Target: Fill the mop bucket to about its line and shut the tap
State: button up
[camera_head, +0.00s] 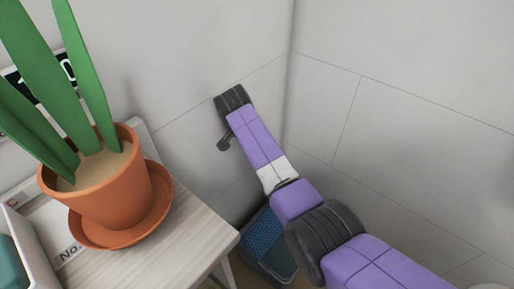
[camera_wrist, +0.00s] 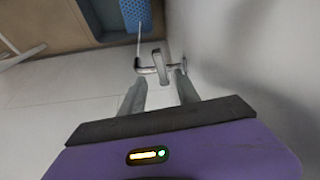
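The metal tap (camera_wrist: 160,68) sticks out from the wall in the wrist view, with a lever and a side spout. My gripper (camera_wrist: 161,77) is open, its two grey fingers on either side of the lever with visible gaps. A thin pale line, like a water stream, runs from the spout toward the bucket (camera_wrist: 128,10). The bucket, with a blue perforated part, also shows in the head view (camera_head: 264,240), partly behind my arm. Its fill line and water level cannot be made out. My fingers are hidden in the head view.
A pale wooden table (camera_head: 190,225) stands left of my arm in the head view. It bears a potted plant (camera_head: 110,190) on an orange saucer and a white box (camera_head: 12,228) at the edge. Walls meet in a corner close behind my gripper.

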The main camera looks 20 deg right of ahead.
jog(key=shift+s+a+f, duration=0.1)
jog(key=shift+a, duration=0.1)
jog(key=c, duration=0.7)
jog(key=shift+s+d+m+y, duration=0.1)
jog(key=shift+d+m+y, duration=0.15)
jog(key=shift+m+y, duration=0.25)
jog(key=s+d+r+m+y, duration=0.2)
jog(key=s+d+m+y, duration=0.3)
jog(key=d+m, duration=0.85)
jog(key=w+a+f+m+b, duration=0.3)
jog(key=w+a+f+b, duration=0.1)
jog(key=a+f, duration=0.4)
jog(key=shift+w+a+f+b, duration=0.3)
jog(key=shift+w+f+b, duration=0.05)
jog(key=shift+w+f, duration=0.3)
